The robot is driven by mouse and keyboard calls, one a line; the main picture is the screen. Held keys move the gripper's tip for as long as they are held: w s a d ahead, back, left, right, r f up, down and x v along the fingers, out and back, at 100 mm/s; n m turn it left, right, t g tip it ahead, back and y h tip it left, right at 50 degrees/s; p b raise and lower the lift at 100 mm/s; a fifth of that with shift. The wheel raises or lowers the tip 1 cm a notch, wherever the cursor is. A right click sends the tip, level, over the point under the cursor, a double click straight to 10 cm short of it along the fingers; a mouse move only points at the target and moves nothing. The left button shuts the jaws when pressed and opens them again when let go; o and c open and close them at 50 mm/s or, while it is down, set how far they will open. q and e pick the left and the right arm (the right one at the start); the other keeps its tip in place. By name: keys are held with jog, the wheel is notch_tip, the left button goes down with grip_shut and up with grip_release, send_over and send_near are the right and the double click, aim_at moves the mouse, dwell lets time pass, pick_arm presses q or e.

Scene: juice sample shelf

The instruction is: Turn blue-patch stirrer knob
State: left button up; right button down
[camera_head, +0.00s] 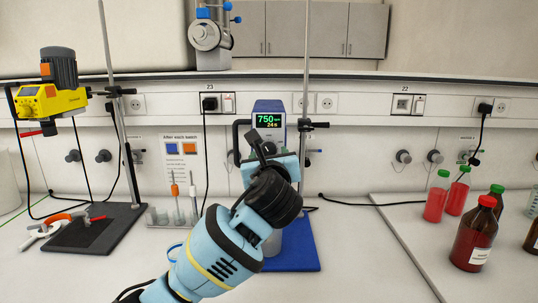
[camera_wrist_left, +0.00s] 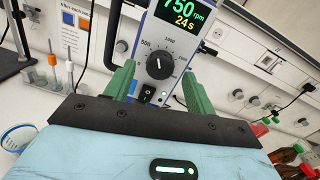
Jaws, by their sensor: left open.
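The blue stirrer (camera_head: 268,112) stands on a stand with a blue base plate (camera_head: 300,252) in the middle of the bench. Its display reads 750 rpm and 24 s. In the left wrist view its round black knob (camera_wrist_left: 160,65) has a white pointer line, with a dial scale around it and a switch (camera_wrist_left: 147,95) below. My left gripper (camera_wrist_left: 155,85) is open, with its green fingers on either side of the knob. I cannot tell whether they touch it. In the head view my left arm hides the knob. My right gripper is not in view.
A yellow stirrer (camera_head: 50,98) hangs on a stand at the left. A rack of brushes or probes (camera_head: 172,217) stands left of my arm. Red juice bottles (camera_head: 473,236) stand on the right bench. The bench right of the blue base is clear.

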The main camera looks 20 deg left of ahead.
pick_arm(q)
jog(key=shift+x, duration=0.8)
jog(key=c, duration=1)
